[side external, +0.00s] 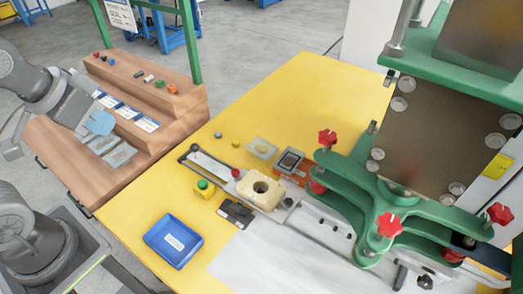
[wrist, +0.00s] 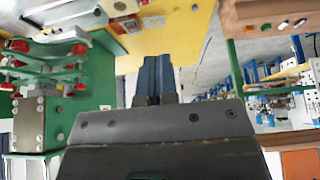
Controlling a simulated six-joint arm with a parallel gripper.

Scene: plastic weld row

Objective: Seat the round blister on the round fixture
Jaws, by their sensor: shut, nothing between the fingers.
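The round fixture (side external: 260,189) is a cream block with a round hole in its top, on the slide on the yellow table in the side view. No blister shows in its hole. I cannot tell for sure which piece is the round blister. A clear piece with a yellowish round middle (side external: 262,148) lies on the table behind the fixture. Flat bluish clear pieces (side external: 121,156) lie on the wooden stand. My gripper (side external: 100,123) is above that stand, far left of the fixture. Its blue fingers are together and empty in the wrist view (wrist: 156,75).
The green press (side external: 385,205) with red knobs stands right of the fixture. A dark framed piece (side external: 291,161) lies behind the fixture. The table's back is clear.

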